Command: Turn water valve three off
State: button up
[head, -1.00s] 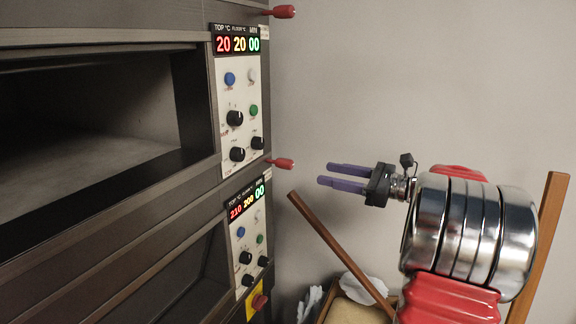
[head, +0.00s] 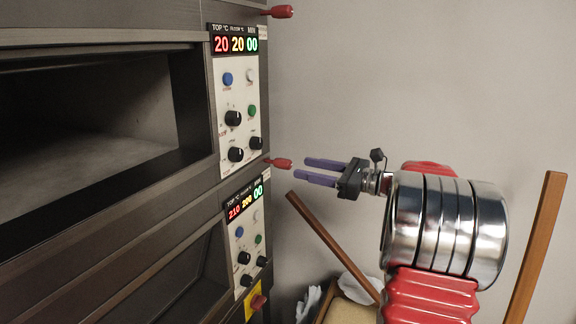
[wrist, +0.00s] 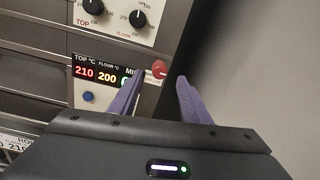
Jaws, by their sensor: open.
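A red valve handle (head: 280,162) sticks out from the right side of the oven, level with the seam between the two control panels. It also shows in the wrist view (wrist: 159,68), just beyond and between my fingertips. A second red handle (head: 281,11) sticks out higher up. Small pale tags sit beside the handles, but I cannot read their numbers. My gripper (head: 301,168) is open, its two purple fingers pointing left at the lower handle. The fingertips appear just short of it, with a small gap in the head view. In the wrist view my gripper (wrist: 160,77) holds nothing.
The oven has an upper control panel (head: 238,133) and a lower one (head: 246,232) with knobs and buttons. A red knob on a yellow plate (head: 257,302) is below. A brown pole (head: 325,240) leans under my gripper. Bare wall (head: 420,80) lies above and behind the arm.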

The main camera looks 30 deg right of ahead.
aim_at(291, 165)
jog(key=x, duration=0.7)
jog(key=shift+c, duration=0.5)
jog(key=c, duration=0.9)
